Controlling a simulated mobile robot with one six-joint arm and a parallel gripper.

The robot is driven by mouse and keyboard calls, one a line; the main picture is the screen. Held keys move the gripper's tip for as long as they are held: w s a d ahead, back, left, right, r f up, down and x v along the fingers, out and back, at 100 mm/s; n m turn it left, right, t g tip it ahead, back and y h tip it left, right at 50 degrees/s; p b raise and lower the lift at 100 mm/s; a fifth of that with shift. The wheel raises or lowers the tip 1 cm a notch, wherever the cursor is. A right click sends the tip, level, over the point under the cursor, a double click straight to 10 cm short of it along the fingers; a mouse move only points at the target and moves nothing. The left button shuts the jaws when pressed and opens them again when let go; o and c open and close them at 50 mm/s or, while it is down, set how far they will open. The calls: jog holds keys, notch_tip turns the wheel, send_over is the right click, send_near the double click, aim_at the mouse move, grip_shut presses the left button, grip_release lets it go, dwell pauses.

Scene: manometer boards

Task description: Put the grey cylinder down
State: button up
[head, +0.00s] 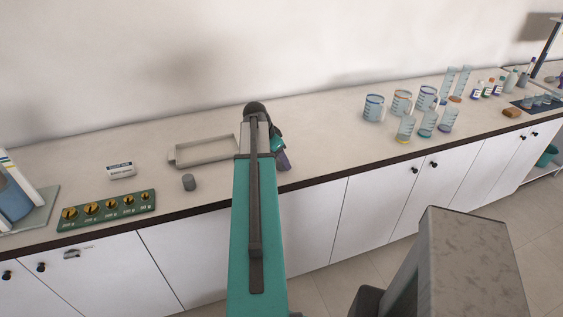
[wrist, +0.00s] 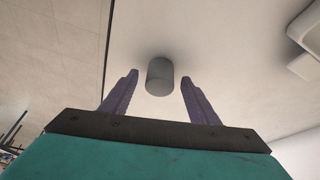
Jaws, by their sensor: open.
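The grey cylinder (head: 189,182) stands upright on the counter, left of my arm and in front of the shallow tray. In the wrist view the grey cylinder (wrist: 160,77) shows beyond the fingertips, centred between them, with a gap on each side. My gripper (wrist: 160,84) is open and empty, its two purple fingers spread apart. In the head view my gripper (head: 284,160) is at the counter's front edge, partly hidden by my own arm, and the cylinder is to its left.
A shallow grey tray (head: 205,151) lies behind the cylinder. A green board with brass discs (head: 107,210) and a small white labelled box (head: 122,170) are to the left. Several beakers and jugs (head: 401,103) stand to the right. The dark counter edge (head: 335,173) runs along the front.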

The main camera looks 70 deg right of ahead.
jog(key=shift+s+d+f, duration=0.15)
jog(key=shift+f, duration=0.3)
jog(key=shift+c, duration=0.2)
jog(key=c, duration=1.3)
jog(key=shift+c, duration=0.2)
jog(key=shift+r, duration=0.25)
jog(key=shift+r+b, duration=0.8)
jog(key=shift+r, duration=0.75)
jog(key=a+r+b, duration=0.1)
jog(key=a+b, duration=0.6)
jog(key=a, duration=0.9)
jog(key=shift+s+r, duration=0.2)
jog(key=shift+s, duration=0.1)
